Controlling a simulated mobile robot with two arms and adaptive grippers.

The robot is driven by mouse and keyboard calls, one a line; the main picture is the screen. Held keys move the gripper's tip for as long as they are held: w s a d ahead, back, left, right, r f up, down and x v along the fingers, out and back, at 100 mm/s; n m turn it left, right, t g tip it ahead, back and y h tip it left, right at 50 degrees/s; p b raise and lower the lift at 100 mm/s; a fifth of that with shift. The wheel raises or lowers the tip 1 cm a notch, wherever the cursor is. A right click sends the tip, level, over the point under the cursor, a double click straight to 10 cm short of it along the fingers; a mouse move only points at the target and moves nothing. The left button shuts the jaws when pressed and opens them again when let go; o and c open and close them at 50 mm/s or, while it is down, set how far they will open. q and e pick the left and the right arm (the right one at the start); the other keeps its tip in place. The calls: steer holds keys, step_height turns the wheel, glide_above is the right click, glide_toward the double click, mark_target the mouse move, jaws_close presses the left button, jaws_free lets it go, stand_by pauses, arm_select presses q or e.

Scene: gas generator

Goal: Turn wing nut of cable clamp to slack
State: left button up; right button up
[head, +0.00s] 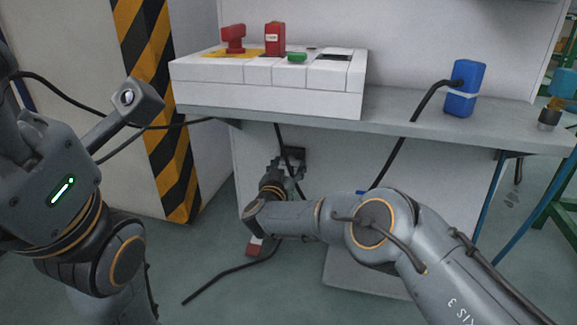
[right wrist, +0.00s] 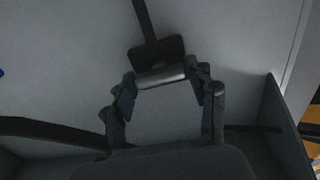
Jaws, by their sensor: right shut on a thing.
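The cable clamp shows as a small dark plate (head: 294,155) on the light panel under the shelf, with a black cable running down to it. It is also in the right wrist view (right wrist: 155,52). My right gripper (head: 286,168) reaches it low under the shelf. In the right wrist view its two fingers (right wrist: 160,78) are at either end of a short, pale metal bar, the wing nut (right wrist: 161,76), just below the dark plate. The fingers are shut on it. In the head view the nut is hidden by my fingers. My left arm stands at the left; its gripper is not seen.
A white control box (head: 265,100) with red and green controls sits on the shelf (head: 420,120) above. A blue plug (head: 465,88) with a black cable stands at the right. A yellow-black striped post (head: 165,130) is at the left. A red and white piece (head: 255,246) is below.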

steer(key=shift+f, duration=0.1)
steer(key=o, duration=1.2)
steer(key=shift+c, duration=0.2)
steer(key=v, duration=1.2)
steer(key=shift+a, duration=0.1)
